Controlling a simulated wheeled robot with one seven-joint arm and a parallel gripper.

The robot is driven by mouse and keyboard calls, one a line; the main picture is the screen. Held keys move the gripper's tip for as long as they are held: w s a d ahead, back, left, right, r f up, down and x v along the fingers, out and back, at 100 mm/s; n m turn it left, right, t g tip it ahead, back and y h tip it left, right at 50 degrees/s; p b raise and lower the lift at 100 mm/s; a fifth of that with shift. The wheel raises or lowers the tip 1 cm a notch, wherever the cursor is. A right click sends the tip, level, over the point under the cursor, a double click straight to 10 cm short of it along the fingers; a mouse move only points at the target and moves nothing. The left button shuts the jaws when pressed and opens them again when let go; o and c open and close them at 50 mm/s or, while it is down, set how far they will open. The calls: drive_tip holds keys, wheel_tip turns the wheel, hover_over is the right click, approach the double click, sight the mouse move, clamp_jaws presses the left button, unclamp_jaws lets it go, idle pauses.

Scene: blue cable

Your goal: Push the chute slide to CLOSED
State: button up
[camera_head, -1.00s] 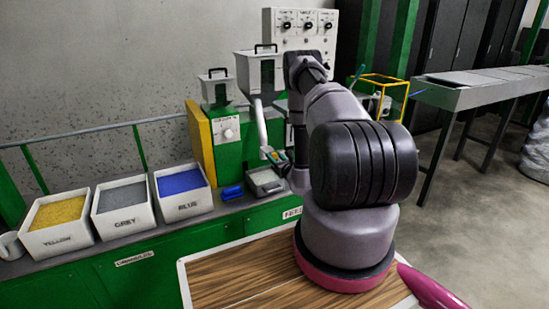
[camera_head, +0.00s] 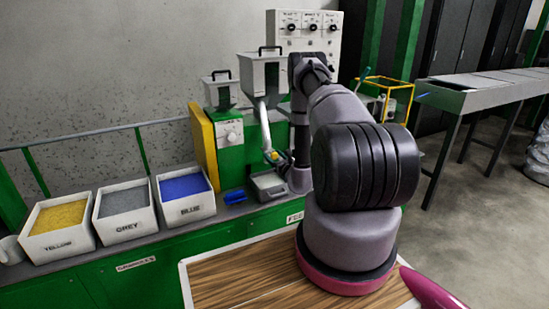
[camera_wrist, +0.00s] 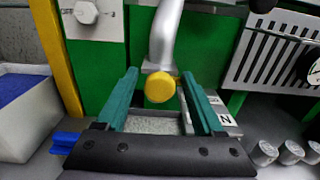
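The chute (camera_head: 263,125) is a silver pipe coming down from a grey hopper. In the wrist view the chute pipe (camera_wrist: 166,35) ends in a plate with a round yellow knob (camera_wrist: 160,88) facing me, which I take to be the slide's knob. My gripper (camera_wrist: 160,76) has two teal fingers, open, one on each side of the knob with gaps visible. A label plate (camera_wrist: 224,118) right of the right finger shows the letter N; the rest is hidden. In the head view the yellow knob (camera_head: 271,157) is small and my gripper is mostly hidden by my arm.
A tray of grey granules (camera_wrist: 152,124) lies below the chute. A blue object (camera_head: 234,196) is left of it. White bins labelled YELLOW (camera_head: 60,248), GREY (camera_head: 126,233) and BLUE (camera_head: 188,211) stand further left. Metal cylinders (camera_wrist: 290,152) stand at right in the wrist view.

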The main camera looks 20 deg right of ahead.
drive_tip(key=shift+s, duration=0.15)
drive_tip(key=s, duration=1)
drive_tip(key=shift+s+d, duration=0.15)
drive_tip(key=shift+s, duration=0.1)
